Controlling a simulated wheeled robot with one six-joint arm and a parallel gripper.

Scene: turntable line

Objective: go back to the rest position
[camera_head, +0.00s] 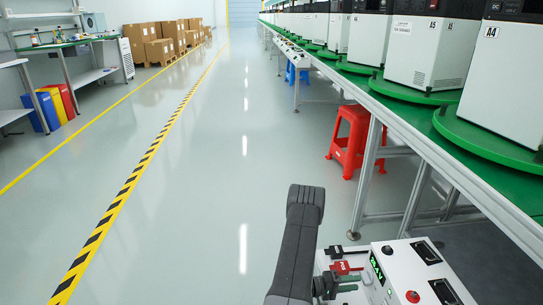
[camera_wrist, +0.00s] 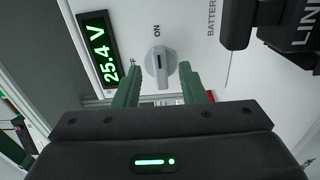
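My gripper (camera_wrist: 159,72) is open in the wrist view. Its two green fingers are apart with nothing held between them. A grey rotary knob (camera_wrist: 160,62) shows in the gap just beyond the fingertips; I cannot tell its exact distance. The knob's ridge points up toward the word ON. It sits on a white panel (camera_wrist: 205,60) beside a green display (camera_wrist: 101,52) reading 25.4 V.
A white panel (camera_head: 403,264) with red and black fittings is at the lower right. Green turntables with white units (camera_head: 430,50) line the right bench. A red stool (camera_head: 353,138) stands under it. Cartons (camera_head: 160,50) stand far left. The middle floor is clear.

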